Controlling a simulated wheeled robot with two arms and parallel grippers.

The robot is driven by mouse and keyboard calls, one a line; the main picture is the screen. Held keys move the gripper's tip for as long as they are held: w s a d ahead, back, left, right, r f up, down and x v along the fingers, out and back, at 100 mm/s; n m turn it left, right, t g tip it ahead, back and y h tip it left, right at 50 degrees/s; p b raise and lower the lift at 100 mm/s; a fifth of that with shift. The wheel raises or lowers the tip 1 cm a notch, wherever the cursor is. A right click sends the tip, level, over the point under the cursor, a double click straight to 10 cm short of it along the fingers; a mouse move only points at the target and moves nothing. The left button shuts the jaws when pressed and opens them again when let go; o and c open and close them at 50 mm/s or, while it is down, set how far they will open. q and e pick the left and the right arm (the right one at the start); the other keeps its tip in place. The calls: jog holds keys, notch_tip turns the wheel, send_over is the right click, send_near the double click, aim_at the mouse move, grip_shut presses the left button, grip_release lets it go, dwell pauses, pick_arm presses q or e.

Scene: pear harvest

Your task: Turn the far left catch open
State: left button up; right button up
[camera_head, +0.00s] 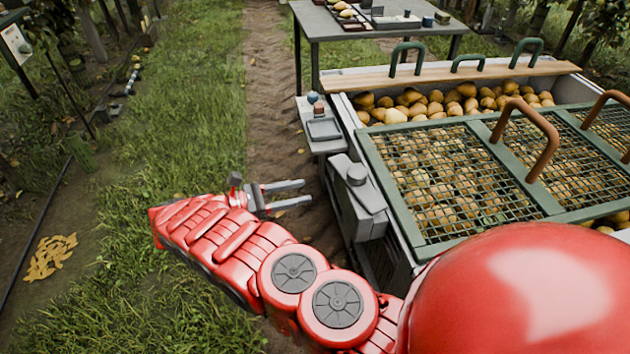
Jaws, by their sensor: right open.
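A large bin (325,82) full of yellow pears stands at the right, covered partly by a green-framed mesh lid (388,188) with brown handles. On the bin's left side is a grey fitting with a round knob (357,173), which may be a catch; I cannot tell whether it is open or shut. My right gripper (306,192) is open and empty, its two grey fingers pointing right towards the bin's left side, apart from it. My red arm covers the lower part of the view and hides the bin's near left corner. My left gripper is not in view.
A small grey shelf (323,130) with little items juts from the bin's left side, beyond the knob. A wooden board (440,77) with green handles lies across the bin's far end. A grey table (330,27) stands behind.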

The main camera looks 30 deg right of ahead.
aim_at(334, 167)
jog(key=f, duration=0.2)
jog(key=w+a+f+m+t, duration=0.1)
jog(key=f, duration=0.2)
jog(key=w+f+m+t+y, duration=0.1)
jog(key=f, duration=0.2)
jog(key=shift+a+f, duration=0.15)
jog(key=shift+f, duration=0.05)
grip_shut()
jog(key=s+a+r+m+t+y, duration=0.15)
jog(key=s+r+m+t, duration=0.35)
jog(key=s+r+t, duration=0.6)
jog(key=shift+w+d+f+t+b, duration=0.4)
jog(key=shift+w+d, duration=1)
jog(key=shift+d, duration=0.6)
jog(key=shift+w+d+f+t+b, duration=0.4)
jog(key=shift+w+d, duration=1.05)
jog(key=shift+d, duration=0.55)
jog(key=shift+w+d+f+t+b, duration=0.3)
jog(key=shift+w+d+t, duration=0.2)
jog(key=shift+w+d, duration=1.2)
